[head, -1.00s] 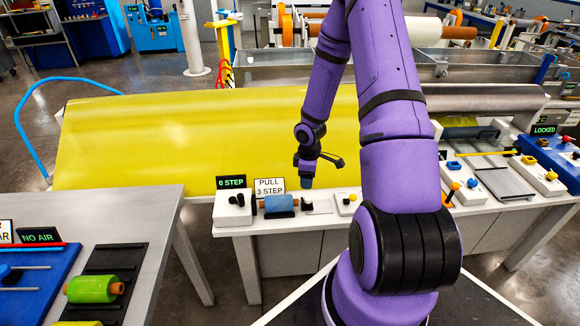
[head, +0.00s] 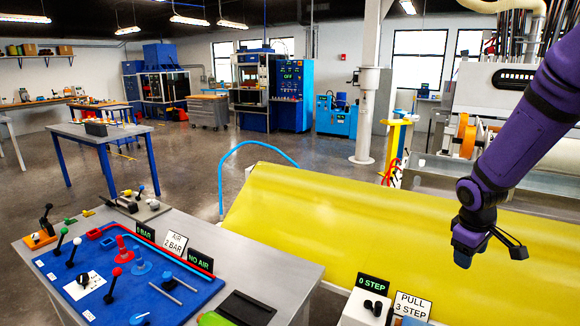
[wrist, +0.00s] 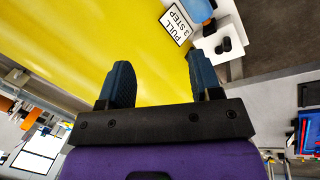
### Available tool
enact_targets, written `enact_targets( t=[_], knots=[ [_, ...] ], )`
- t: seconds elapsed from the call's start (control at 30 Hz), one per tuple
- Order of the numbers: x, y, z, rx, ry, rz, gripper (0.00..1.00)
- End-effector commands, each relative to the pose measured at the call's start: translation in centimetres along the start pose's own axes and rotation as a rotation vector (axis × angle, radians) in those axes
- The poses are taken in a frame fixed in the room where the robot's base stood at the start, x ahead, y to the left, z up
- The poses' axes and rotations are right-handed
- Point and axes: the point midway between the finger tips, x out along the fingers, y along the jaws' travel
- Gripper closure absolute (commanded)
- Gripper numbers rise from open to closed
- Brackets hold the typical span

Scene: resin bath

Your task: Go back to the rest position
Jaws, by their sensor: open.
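My gripper (head: 466,256) hangs at the end of my purple arm at the right of the head view, above the yellow sheet (head: 330,235). In the wrist view my gripper (wrist: 158,85) has its two dark fingers apart with nothing between them. The "PULL 3 STEP" sign (head: 412,307) and the "0 STEP" display (head: 373,284) stand below and left of the gripper, apart from it. The sign also shows beyond the fingers in the wrist view (wrist: 177,22).
A grey table (head: 285,262) with a blue panel (head: 95,285), levers and a "NO AIR" display (head: 200,261) stands at lower left. A blue-legged table (head: 65,140) stands farther back. Open floor (head: 185,165) lies between. A pale column (head: 368,110) rises behind the sheet.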

Motion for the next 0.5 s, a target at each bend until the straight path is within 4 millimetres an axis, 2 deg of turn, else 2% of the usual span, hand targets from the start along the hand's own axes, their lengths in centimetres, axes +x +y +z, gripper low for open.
enact_targets(
  t=[0.03, 0.1, 0.5],
  knots=[
    [-2.0, -0.4, -0.1, 0.02, 0.013, 0.019, 0.42],
    [-4.4, -1.0, 0.1, 0.055, 0.025, 0.034, 0.42],
    [-16.0, -6.3, 2.7, 0.249, 0.137, 0.064, 0.42]
  ],
)
